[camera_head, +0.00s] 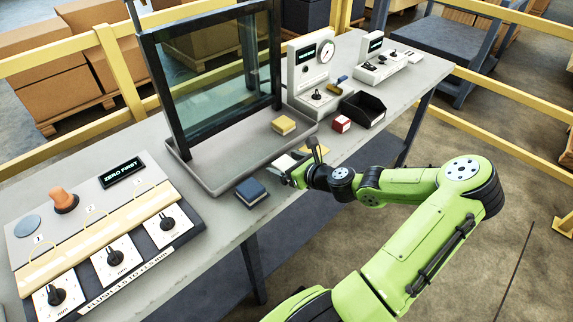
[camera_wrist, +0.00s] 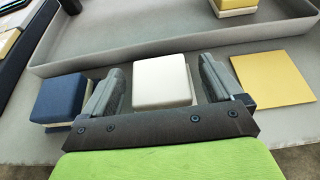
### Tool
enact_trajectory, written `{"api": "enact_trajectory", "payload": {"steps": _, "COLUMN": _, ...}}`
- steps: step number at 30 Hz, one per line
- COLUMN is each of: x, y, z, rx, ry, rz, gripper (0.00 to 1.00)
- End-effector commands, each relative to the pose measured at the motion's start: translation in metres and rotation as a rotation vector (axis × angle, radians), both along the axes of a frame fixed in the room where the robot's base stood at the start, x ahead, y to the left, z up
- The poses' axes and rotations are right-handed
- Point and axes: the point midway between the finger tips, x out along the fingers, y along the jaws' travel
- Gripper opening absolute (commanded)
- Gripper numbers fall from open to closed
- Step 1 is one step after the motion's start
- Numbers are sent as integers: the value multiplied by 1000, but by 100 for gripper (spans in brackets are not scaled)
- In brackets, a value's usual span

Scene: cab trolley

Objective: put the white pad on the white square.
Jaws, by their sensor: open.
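The white pad (camera_wrist: 162,80) lies between the two fingers of my gripper (camera_wrist: 161,68) in the wrist view, in front of the grey tray's near wall. The fingers stand to its left and right, and narrow gaps show beside it. My gripper is open. In the head view my gripper (camera_head: 293,175) is low at the bench's near edge, and the white pad (camera_head: 284,162) shows partly behind it. I cannot make out a separate white square in either view; the surface under the white pad is hidden.
A blue pad (camera_wrist: 60,98) is close left of my gripper, and a flat yellow square (camera_wrist: 272,80) close right. A yellow pad (camera_head: 284,125) sits in the grey tray (camera_head: 212,182) with an upright glass frame. A red pad (camera_head: 342,123) and black bin (camera_head: 362,109) are farther right.

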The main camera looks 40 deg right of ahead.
Motion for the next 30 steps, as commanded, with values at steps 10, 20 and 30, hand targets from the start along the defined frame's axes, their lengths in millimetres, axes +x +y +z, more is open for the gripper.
{"api": "enact_trajectory", "payload": {"steps": 10, "x": -34, "y": -2, "z": 20, "rx": 0, "ry": 2, "rz": -5, "gripper": 93}}
{"api": "enact_trajectory", "payload": {"steps": 20, "x": -104, "y": -3, "z": 48, "rx": -1, "ry": 2, "rz": -2, "gripper": 93}}
{"api": "enact_trajectory", "payload": {"steps": 30, "x": -94, "y": 76, "z": 27, "rx": -379, "ry": 264, "rz": 531, "gripper": 93}}
